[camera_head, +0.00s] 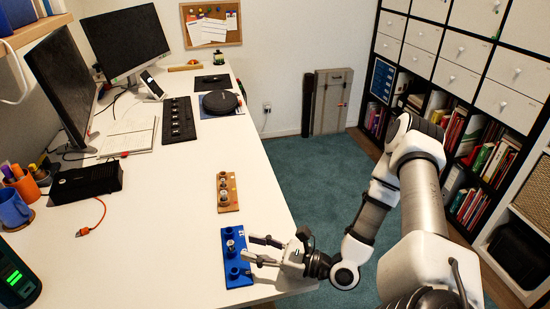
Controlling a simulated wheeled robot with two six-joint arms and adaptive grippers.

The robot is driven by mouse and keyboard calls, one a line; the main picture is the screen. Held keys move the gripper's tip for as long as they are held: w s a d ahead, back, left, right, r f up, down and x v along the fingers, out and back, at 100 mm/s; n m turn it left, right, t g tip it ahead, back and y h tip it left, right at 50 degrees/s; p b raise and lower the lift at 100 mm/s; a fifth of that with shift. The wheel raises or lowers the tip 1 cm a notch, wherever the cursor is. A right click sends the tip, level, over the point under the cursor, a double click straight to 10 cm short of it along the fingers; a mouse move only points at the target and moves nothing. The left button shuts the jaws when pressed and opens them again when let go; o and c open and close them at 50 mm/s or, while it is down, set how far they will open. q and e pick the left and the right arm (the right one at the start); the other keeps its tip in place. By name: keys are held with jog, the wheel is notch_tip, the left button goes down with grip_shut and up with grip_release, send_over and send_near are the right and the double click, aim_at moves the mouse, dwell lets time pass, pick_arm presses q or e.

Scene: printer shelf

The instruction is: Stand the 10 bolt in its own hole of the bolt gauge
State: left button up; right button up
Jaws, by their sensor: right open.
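The blue bolt gauge (239,279) lies flat near the right edge of the white desk, with several raised round holes in a row. A small metal bolt (230,244) shows at the middle of the gauge; its size mark is too small to read, and I cannot tell how deep it sits. A wooden block (233,204) behind the gauge holds metal bolts upright. My right gripper (248,248) is open at the right side of the gauge, its fingers pointing left toward the middle bolt, with nothing seen between them. My left gripper is out of view.
The white desk (170,220) is clear left of the gauge. A black box (87,181), an orange cable (95,218) and a blue mug (12,208) stand at the left. A black strip (179,120) and a round black device (220,102) lie farther back.

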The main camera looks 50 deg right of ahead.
jog(key=p+v, duration=0.1)
jog(key=v, duration=0.1)
jog(key=p+v, duration=0.1)
jog(key=v, duration=0.2)
jog(key=shift+s+r, duration=0.1)
jog(key=shift+r, duration=0.15)
jog(key=shift+s+d+f, duration=0.1)
jog(key=shift+s, duration=0.2)
jog(key=shift+f, duration=0.15)
jog(key=shift+s, duration=0.1)
